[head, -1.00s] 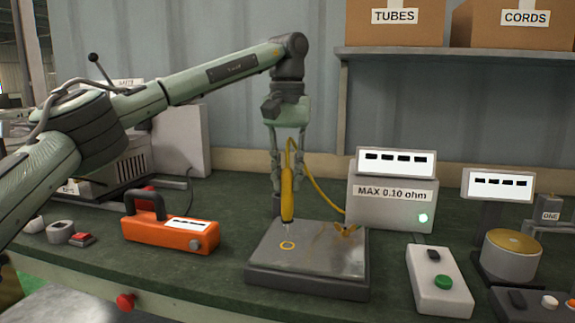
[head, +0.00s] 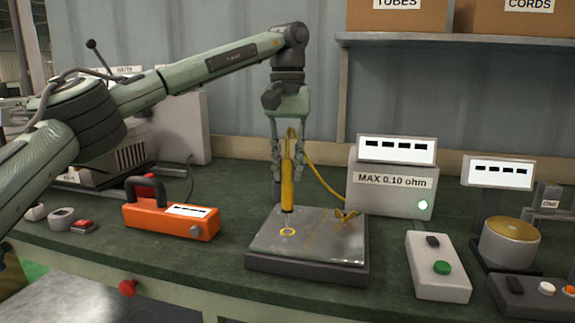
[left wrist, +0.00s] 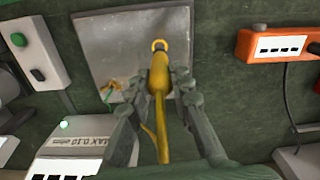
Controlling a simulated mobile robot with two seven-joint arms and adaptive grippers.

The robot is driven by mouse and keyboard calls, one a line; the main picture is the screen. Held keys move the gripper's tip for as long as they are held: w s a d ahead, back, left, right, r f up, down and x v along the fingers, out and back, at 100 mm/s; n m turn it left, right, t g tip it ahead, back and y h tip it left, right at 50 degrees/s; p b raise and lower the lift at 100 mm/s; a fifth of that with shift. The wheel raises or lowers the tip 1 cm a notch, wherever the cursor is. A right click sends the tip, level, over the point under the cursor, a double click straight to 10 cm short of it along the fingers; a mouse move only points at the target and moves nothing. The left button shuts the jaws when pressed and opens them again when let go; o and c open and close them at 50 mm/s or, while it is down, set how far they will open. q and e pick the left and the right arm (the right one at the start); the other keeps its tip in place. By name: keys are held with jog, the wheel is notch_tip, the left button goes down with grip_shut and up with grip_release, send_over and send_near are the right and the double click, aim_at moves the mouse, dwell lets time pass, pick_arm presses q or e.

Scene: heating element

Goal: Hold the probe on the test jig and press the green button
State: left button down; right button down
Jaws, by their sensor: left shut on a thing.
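My left gripper (head: 288,175) is shut on the yellow probe (head: 287,192), which stands near upright with its tip down over the test jig (head: 330,262). I cannot tell whether the tip touches the plate. The green button (head: 441,267) is on a white control box (head: 440,285) right of the jig. My right gripper is not in view.
A meter marked MAX 0.10 ohm (head: 390,190) stands behind the jig, with a green light lit and the probe's yellow cable beside it. An orange instrument (head: 165,220) sits left of the jig. A gold-topped cylinder (head: 510,245) stands right. The bench front is mostly clear.

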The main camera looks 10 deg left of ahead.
pick_arm(q)
jog(key=shift+s+f, duration=0.15)
jog(key=shift+f, duration=0.6)
dwell(2.2)
